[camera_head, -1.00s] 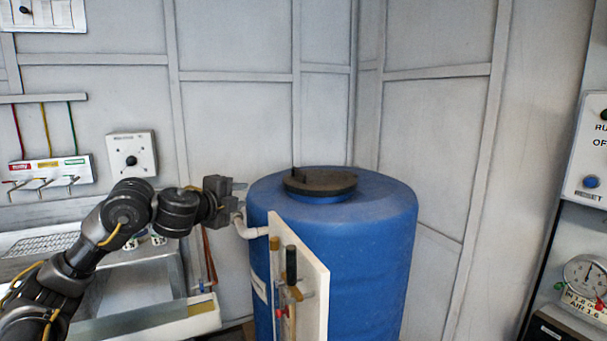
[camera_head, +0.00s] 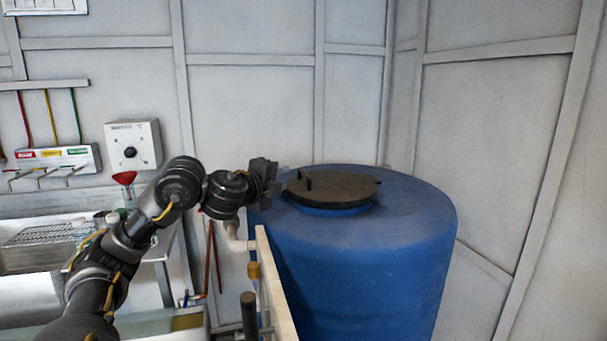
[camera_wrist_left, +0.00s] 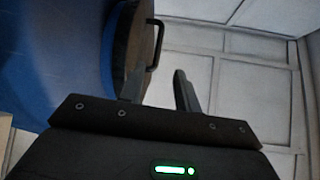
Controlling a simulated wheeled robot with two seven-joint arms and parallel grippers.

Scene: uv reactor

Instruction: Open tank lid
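The blue tank (camera_head: 375,265) stands right of centre in the head view. Its dark round lid (camera_head: 345,188) lies flat on top, closed, with a small upright handle (camera_head: 308,180) near its left side. My left gripper (camera_head: 282,180) is beside the lid's left edge, at about lid height. In the left wrist view the two fingers (camera_wrist_left: 160,90) are apart with nothing between them. There the lid (camera_wrist_left: 133,40) and its black handle (camera_wrist_left: 157,45) are just beyond the fingertips, and the handle appears apart from them. My right gripper is not in view.
A pale upright board (camera_head: 275,290) and a white pipe (camera_head: 238,240) stand at the tank's left front. The space above the tank is clear.

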